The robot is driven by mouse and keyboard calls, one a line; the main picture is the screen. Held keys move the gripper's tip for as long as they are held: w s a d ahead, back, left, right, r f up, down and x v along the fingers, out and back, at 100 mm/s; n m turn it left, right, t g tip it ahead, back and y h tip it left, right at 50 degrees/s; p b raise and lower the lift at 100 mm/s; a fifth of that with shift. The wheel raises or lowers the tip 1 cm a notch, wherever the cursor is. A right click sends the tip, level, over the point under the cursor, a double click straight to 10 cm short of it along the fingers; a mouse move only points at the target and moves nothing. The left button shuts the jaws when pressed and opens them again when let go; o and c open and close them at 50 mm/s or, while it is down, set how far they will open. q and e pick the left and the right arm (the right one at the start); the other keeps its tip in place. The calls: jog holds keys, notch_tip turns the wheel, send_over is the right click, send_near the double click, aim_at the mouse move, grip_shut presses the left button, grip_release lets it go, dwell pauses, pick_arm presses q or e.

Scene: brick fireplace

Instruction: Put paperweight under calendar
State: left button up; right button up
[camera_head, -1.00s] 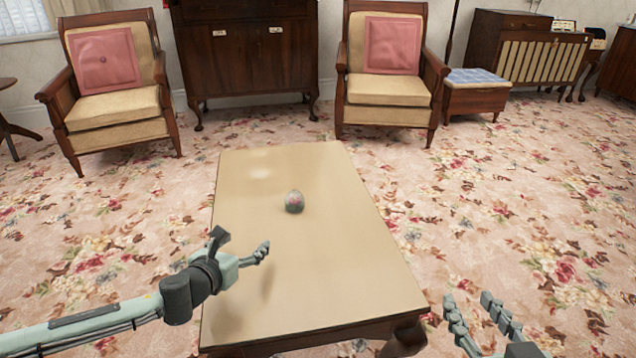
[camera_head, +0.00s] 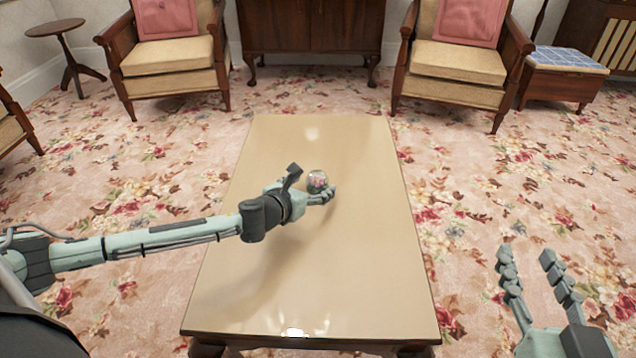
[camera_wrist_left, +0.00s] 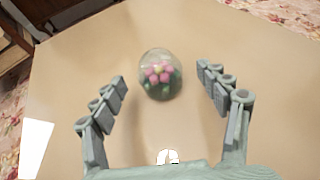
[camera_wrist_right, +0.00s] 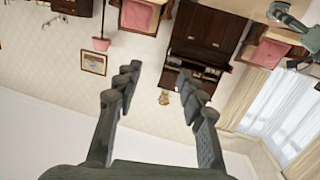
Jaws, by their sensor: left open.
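The paperweight (camera_head: 317,180) is a clear glass dome with pink flowers inside, standing on the low wooden table. In the left wrist view the paperweight (camera_wrist_left: 160,74) is just ahead of and between the open fingers, touching neither. My left gripper (camera_head: 318,194) is open and empty, low over the table beside the paperweight; its fingers also show in the left wrist view (camera_wrist_left: 163,85). My right gripper (camera_head: 530,255) is open and empty, off to the right of the table; it shows in the right wrist view (camera_wrist_right: 158,75). I see no calendar that I can make out.
The table (camera_head: 350,290) is otherwise bare. Two cushioned armchairs (camera_head: 170,60) (camera_head: 462,60) and a dark cabinet (camera_head: 310,25) stand beyond it. A blue-topped stool (camera_head: 565,62) is at the back right. Flowered carpet is open around the table.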

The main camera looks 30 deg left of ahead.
aim_at(312, 183)
pick_arm(q)
jog(key=shift+x, duration=1.7)
jog(key=c, duration=1.4)
jog(key=shift+c, duration=1.3)
pick_arm(e)
jog(key=r, duration=0.1)
jog(key=a+r+t, duration=0.1)
jog(key=r+y, duration=0.1)
jog(key=shift+s+a+r, duration=0.1)
jog(key=shift+a+r, duration=0.15)
pick_arm(q)
jog(key=shift+r, duration=0.2)
pick_arm(e)
jog(key=shift+f, duration=0.1)
